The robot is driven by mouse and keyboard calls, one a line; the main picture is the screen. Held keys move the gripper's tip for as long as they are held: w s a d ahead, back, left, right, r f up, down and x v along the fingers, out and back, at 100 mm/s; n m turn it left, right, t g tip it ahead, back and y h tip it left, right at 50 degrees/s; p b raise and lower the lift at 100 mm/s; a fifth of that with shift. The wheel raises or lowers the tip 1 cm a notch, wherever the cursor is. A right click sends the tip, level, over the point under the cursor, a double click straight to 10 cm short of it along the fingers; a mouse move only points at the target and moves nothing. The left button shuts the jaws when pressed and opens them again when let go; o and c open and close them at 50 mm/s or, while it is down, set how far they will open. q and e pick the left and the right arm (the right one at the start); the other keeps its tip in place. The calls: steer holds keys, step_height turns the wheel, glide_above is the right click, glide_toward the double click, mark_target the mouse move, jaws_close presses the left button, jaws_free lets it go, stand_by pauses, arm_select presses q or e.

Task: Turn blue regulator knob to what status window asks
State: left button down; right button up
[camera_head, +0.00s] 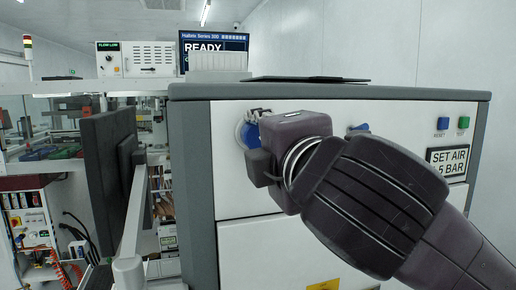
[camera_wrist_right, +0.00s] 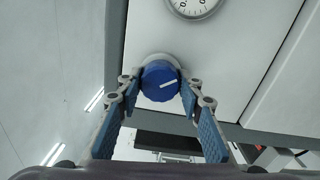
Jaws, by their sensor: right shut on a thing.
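The blue regulator knob (camera_head: 249,135) sits on the white front panel, at its upper left, in the head view. My right gripper (camera_head: 258,121) is shut on it and partly covers it. In the right wrist view the round knob (camera_wrist_right: 160,82) lies between the two fingertips, its white pointer line tilted up toward the right. The status window (camera_head: 452,162) at the right of the panel reads "SET AIR" and "5 BAR"; what stands before the 5 is hard to read beside my arm. My left gripper is not in view.
A white gauge (camera_wrist_right: 194,4) is cut off at the top of the right wrist view. A blue part (camera_head: 358,128) shows just behind my right arm. Blue (camera_head: 441,123) and green (camera_head: 463,122) buttons sit above the window. A dark monitor (camera_head: 108,160) stands left of the panel.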

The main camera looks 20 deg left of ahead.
steer(key=m+b, duration=0.1)
steer(key=m, duration=0.2)
steer(key=m+b, duration=0.2)
steer(key=m, duration=0.1)
steer(key=shift+f+m, duration=0.2)
steer(key=shift+m, duration=0.1)
steer(key=m+b, duration=0.2)
steer(key=m, duration=0.2)
steer(key=shift+m, duration=0.3)
steer(key=o, duration=1.2)
steer(key=shift+r, duration=0.1)
steer(key=shift+c, duration=0.2)
steer(key=v, duration=1.2)
